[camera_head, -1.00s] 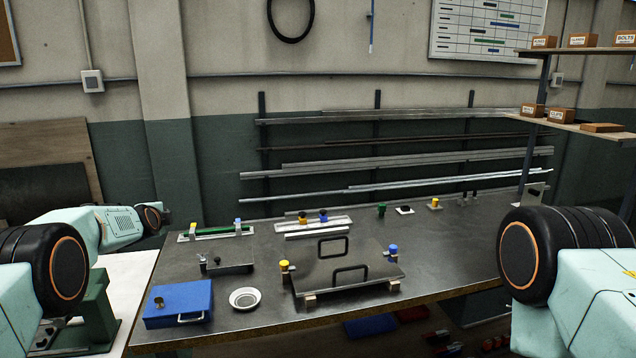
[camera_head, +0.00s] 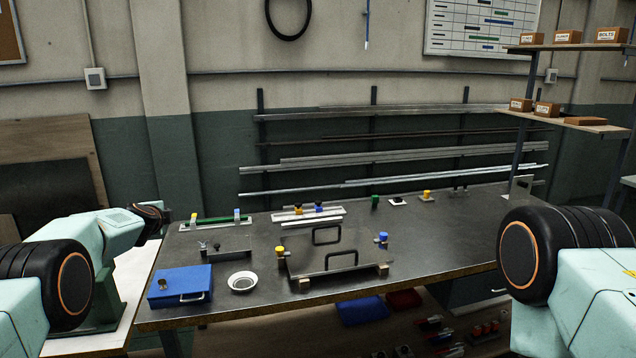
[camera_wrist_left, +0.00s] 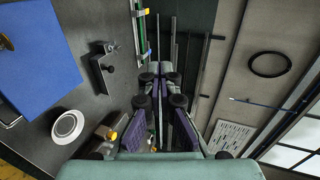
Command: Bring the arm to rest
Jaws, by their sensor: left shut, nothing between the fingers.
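My left arm (camera_head: 90,238) comes in from the left in the head view, bent, with its wrist end beside the left edge of the bench. Its fingers cannot be made out there. In the left wrist view my left gripper (camera_wrist_left: 161,72) is shut and empty. It appears clear of the objects on the bench. My right arm (camera_head: 560,262) shows only as a black joint and pale links at the right of the head view. Its gripper is out of view.
The dark bench (camera_head: 440,235) carries a blue box (camera_head: 180,286), a white bowl (camera_head: 242,282), a plate with two handles (camera_head: 335,250) and a bracket (camera_wrist_left: 103,68). Long bars (camera_head: 400,157) hang on the wall rack behind. The bench's right part is mostly clear.

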